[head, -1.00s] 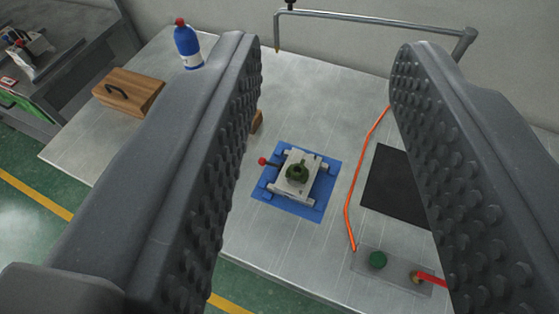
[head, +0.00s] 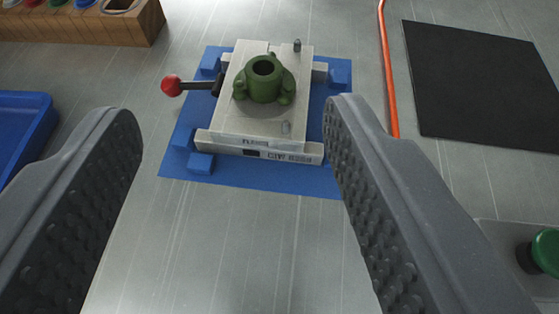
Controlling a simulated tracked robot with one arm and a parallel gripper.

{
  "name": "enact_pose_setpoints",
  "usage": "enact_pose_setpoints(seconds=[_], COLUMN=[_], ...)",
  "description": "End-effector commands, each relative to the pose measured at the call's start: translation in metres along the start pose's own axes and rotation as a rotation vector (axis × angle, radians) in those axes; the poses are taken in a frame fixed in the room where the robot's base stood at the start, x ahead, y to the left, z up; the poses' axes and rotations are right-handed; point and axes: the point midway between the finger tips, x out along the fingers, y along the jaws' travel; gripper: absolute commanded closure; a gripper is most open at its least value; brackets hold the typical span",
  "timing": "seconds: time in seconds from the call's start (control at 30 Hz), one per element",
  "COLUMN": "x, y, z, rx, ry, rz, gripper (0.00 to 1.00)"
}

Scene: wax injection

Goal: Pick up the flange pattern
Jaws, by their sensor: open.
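The flange pattern (head: 265,81) is a dark green part with a round hollow hub and small lobes at its base. It sits upright on a pale metal die block (head: 232,120), which rests in a blue fixture (head: 180,167) on the bench. A lever with a red knob sticks out from the fixture's left side. My gripper (head: 237,115) is open and empty. Its two studded fingers stand wide apart in the lower left and lower right, nearer the camera than the block. The pattern lies between and beyond the fingertips, not touched.
A black mat (head: 482,85) lies to the right, with an orange hose (head: 388,75) beside it. A green button (head: 546,252) sits on a grey panel at lower right. A wooden rack (head: 80,28) is at upper left, a blue tray (head: 22,125) at left. Metal bench in front is bare.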

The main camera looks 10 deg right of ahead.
Motion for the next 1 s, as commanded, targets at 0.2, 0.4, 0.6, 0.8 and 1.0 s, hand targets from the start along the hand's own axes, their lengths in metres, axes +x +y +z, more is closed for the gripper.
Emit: enact_pose_setpoints(seconds=[0.2,0.4,0.6,0.8,1.0], x=[0.017,0.039,0.068,0.091,0.1], y=[0.01,0.011,0.011,0.012,0.012], z=[0.042,0.043,0.043,0.044,0.042], rx=[-0.01,-0.009,-0.008,-0.008,-0.009], ry=[-0.006,-0.006,-0.006,-0.009,-0.006], rz=[0.027,0.028,0.026,0.027,0.025], gripper=[0.46,0.46,0.46,0.46,0.46])
